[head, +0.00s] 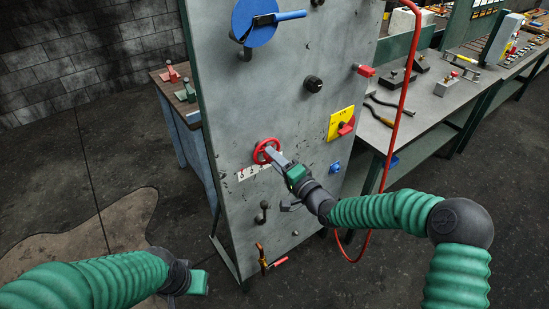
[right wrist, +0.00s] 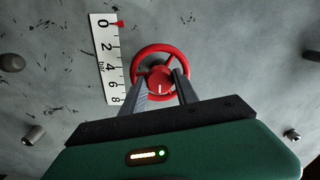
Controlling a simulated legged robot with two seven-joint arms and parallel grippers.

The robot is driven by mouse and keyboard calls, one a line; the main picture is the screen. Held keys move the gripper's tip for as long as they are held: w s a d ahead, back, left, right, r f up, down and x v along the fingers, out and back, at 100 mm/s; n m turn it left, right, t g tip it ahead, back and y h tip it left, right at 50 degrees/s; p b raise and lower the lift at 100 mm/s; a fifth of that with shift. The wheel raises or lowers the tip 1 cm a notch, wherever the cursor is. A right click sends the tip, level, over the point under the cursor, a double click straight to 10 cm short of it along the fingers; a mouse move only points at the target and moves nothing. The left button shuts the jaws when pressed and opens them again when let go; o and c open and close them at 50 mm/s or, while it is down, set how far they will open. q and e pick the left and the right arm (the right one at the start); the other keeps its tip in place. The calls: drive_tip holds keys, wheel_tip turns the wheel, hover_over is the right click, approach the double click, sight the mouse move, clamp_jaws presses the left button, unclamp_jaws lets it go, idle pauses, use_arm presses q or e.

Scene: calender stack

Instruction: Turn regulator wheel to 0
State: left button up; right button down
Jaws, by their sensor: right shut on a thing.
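The red regulator wheel (head: 262,146) sits on the grey panel (head: 235,100). It also shows in the right wrist view (right wrist: 141,57), with a white mark on its hub. Beside it a white scale plate (right wrist: 108,55) carries numbers from 0 to 8, and a small red pointer (right wrist: 119,23) stands by the 0. The plate shows small below the wheel in the head view (head: 247,174). My right gripper (head: 270,153) is shut on the wheel, its fingers on either side of the hub. My left gripper (head: 198,283) is low at the left, away from the panel; its fingers cannot be made out.
The panel also bears a blue disc with a handle (head: 254,22), a yellow plate with a red switch (head: 340,124), a black knob (head: 313,83) and small levers. A red hose (head: 396,120) hangs at the right, before a workbench (head: 440,105) with tools.

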drive_tip(key=shift+s+f, duration=0.1)
drive_tip(key=shift+f, duration=0.3)
drive_tip(key=c, duration=1.2)
unclamp_jaws()
drive_tip(key=shift+o, duration=1.4)
drive_tip(key=shift+r, duration=0.15)
drive_tip(key=b+v, duration=0.1)
drive_tip(key=v, duration=1.5)
drive_tip(key=shift+s+d, duration=0.2)
drive_tip(key=shift+d, duration=0.1)
